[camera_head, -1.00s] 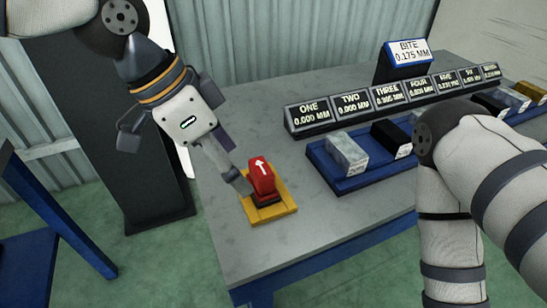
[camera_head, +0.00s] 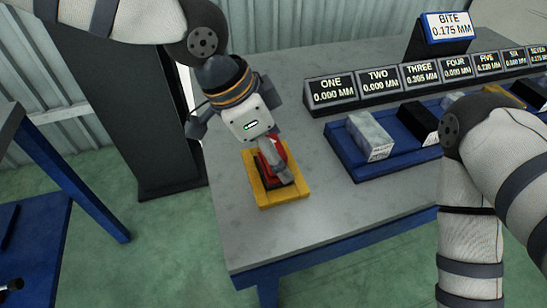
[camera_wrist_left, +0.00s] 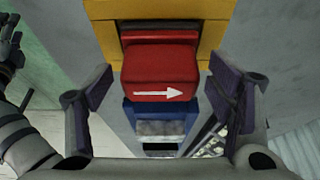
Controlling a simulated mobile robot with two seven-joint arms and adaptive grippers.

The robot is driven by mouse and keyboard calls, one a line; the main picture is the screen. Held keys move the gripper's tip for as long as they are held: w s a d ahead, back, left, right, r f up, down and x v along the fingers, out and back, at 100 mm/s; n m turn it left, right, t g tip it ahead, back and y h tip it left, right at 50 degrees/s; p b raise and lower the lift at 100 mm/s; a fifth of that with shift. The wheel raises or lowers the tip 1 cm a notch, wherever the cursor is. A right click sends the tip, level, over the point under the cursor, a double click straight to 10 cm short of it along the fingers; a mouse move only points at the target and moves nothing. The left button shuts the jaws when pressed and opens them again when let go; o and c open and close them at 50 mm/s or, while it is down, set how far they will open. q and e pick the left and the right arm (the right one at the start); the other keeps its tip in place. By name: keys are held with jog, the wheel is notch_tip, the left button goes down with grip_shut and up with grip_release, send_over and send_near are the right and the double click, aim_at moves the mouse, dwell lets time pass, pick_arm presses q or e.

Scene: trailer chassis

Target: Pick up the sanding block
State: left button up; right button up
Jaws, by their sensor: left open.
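The sanding block is red with a white arrow on its top (camera_wrist_left: 158,72). It sits on a yellow base (camera_head: 299,192) near the front left corner of the grey table. In the head view my left gripper (camera_head: 272,163) is over the block and hides most of it. In the left wrist view my left gripper (camera_wrist_left: 158,88) is open, with one dark finger pad to each side of the block and a gap on both sides. Contact is not visible. My right arm stands at the right of the head view, its gripper not showing there; a dark gripper-like end (camera_wrist_left: 10,45) shows at the wrist view's left edge.
A blue tray (camera_head: 362,172) with grey and black blocks lies right of the base. Behind it is a row of numbered signs (camera_head: 380,83) and a taller BITE sign (camera_head: 447,27). Bare tabletop (camera_head: 325,220) lies in front.

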aim_at(280, 143)
pick_arm(q)
jog(key=shift+r, duration=0.15)
jog(key=c, duration=1.5)
notch_tip(280, 143, up, 3)
jog(key=shift+r, duration=0.15)
jog(key=s+d+r+p, duration=0.1)
jog(key=s+d+r, duration=0.3)
jog(key=d+r, duration=0.1)
jog(key=s+d+r, duration=0.4)
jog(key=s+d, duration=0.1)
jog(key=shift+s+d+r+p, duration=0.2)
jog(key=shift+s+r+p, duration=0.05)
jog(key=shift+r+p, duration=0.15)
pick_arm(e)
jog(key=shift+w+r+t, duration=0.5)
jog(key=shift+w+r, duration=0.65)
jog(key=shift+w, duration=0.05)
pick_arm(q)
jog(key=shift+f, duration=0.1)
jog(key=o, duration=0.4)
